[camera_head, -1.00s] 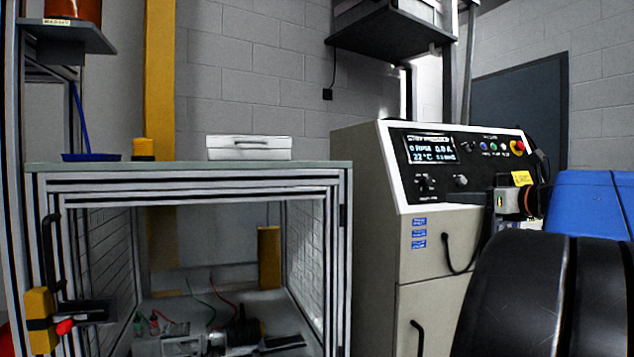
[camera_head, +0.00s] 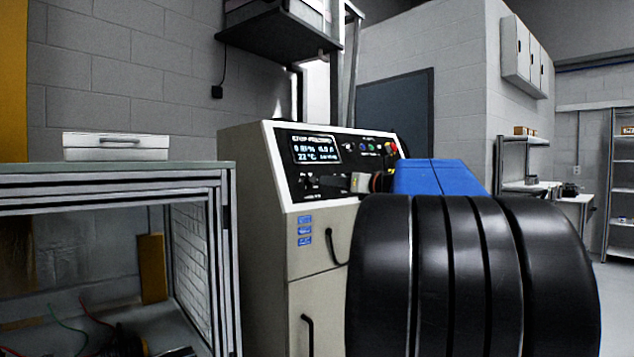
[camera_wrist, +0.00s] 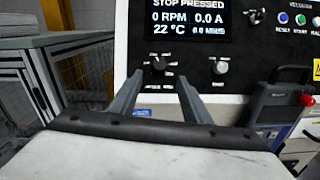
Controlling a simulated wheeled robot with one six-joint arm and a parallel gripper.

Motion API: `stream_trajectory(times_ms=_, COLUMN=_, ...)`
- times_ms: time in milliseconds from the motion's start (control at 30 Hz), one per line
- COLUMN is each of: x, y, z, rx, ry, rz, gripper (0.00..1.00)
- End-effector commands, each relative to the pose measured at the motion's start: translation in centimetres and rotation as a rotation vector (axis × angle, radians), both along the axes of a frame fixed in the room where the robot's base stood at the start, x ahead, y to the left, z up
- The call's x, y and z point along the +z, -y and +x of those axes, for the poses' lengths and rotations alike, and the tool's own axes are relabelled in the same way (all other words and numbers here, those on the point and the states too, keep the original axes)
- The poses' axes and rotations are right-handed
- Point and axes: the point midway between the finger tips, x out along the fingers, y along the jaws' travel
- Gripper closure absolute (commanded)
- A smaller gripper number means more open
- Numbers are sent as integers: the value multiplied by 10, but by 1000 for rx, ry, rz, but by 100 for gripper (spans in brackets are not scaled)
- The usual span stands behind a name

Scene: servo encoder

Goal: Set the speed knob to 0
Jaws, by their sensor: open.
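The control panel (camera_head: 343,150) on the pale cabinet carries two knobs. In the wrist view, a black knob (camera_wrist: 158,64) with white marks around it is on the left, and a grey-white knob (camera_wrist: 220,66) is on the right. The small labels are unreadable, so I cannot tell which is the speed knob. The display (camera_wrist: 188,20) reads "STOP PRESSED", 0 RPM and 0.0 A. My gripper (camera_wrist: 160,77) is open and empty. Its fingertips appear to either side of and below the black knob; contact is not clear.
Coloured buttons (camera_head: 371,147) and a red stop button (camera_head: 391,149) sit at the panel's upper right. A handheld device (camera_wrist: 278,104) hangs right of my gripper in the wrist view. A framed bench (camera_head: 120,172) with a white case (camera_head: 115,147) stands left of the cabinet.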

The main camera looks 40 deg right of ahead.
Motion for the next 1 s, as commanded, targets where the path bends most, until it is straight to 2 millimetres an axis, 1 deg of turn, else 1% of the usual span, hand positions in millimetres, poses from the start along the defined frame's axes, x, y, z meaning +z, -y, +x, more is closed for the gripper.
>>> stream_trajectory(times_ms=33, x=0, y=-1, z=9, rx=4, ry=0, rz=1, gripper=56)
stream_trajectory(times_ms=300, x=-1, y=0, z=53, rx=3, ry=-1, rz=1, gripper=56)
stream_trajectory(times_ms=500, x=-1, y=0, z=77, rx=2, ry=-1, rz=0, gripper=56)
stream_trajectory(times_ms=700, x=0, y=0, z=87, rx=0, ry=0, rz=-1, gripper=56)
stream_trajectory(times_ms=967, x=0, y=0, z=88, rx=0, ry=0, rz=-1, gripper=56)
stream_trajectory(times_ms=1000, x=0, y=0, z=88, rx=0, ry=0, rz=-1, gripper=61)
